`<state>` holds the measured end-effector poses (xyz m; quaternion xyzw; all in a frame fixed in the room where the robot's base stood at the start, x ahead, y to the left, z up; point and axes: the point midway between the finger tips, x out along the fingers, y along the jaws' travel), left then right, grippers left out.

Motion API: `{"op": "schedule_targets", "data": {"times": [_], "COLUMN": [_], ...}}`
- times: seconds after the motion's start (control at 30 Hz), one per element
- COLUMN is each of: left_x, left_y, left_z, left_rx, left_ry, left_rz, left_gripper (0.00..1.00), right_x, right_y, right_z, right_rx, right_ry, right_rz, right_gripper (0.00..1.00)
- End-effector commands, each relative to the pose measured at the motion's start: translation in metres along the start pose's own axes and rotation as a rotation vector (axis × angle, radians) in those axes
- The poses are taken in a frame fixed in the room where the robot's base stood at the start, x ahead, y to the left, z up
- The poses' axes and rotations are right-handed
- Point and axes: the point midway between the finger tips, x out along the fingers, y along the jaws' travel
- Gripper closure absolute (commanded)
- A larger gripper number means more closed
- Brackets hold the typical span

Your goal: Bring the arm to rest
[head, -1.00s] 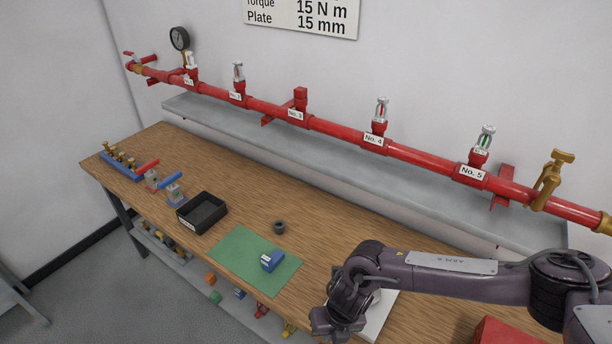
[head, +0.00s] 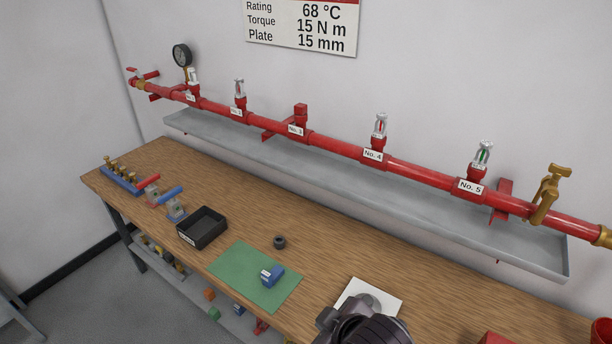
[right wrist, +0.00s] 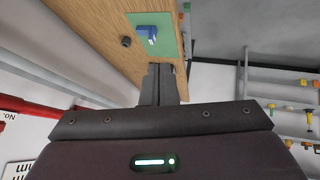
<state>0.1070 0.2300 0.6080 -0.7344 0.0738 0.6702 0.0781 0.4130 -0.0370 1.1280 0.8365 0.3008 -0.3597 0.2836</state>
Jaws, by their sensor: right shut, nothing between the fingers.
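My right arm (head: 362,326) shows at the bottom of the head view, folded near the front edge of the workbench, and its gripper is hidden there. In the right wrist view my right gripper (right wrist: 163,72) is shut and empty, its fingers together, pointing towards the bench. A green mat (right wrist: 178,24) with a blue block (right wrist: 147,34) on it lies beyond the fingertips. The left gripper is in neither view.
Room above the bench's middle is clear.

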Motion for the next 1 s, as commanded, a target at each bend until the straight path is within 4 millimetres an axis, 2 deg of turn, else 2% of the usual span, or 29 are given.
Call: {"op": "schedule_targets", "data": {"times": [0.03, 0.2, 0.5, 0.77, 0.87, 1.0], "left_x": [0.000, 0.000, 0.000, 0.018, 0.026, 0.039], "left_y": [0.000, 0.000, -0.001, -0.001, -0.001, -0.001], "left_z": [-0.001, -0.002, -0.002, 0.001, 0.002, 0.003], "left_rx": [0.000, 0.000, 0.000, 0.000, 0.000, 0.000], "left_ry": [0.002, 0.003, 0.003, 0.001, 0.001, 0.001], "left_rz": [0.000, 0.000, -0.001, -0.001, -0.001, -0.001], "left_gripper": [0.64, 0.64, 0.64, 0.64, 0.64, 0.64], "right_x": [-0.006, -0.028, -0.070, 0.006, 0.038, 0.090], "right_y": [0.007, 0.024, 0.030, 0.017, 0.009, -0.009], "right_z": [0.025, 0.087, 0.172, 0.212, 0.232, 0.271], "right_rx": [0.106, 0.367, 0.689, 0.687, 0.685, 0.683], "right_ry": [-0.058, -0.211, -0.423, -0.446, -0.455, -0.473], "right_rz": [0.007, 0.043, 0.104, 0.091, 0.084, 0.073], "right_gripper": [1.00, 1.00, 1.00, 1.00, 1.00, 1.00]}}
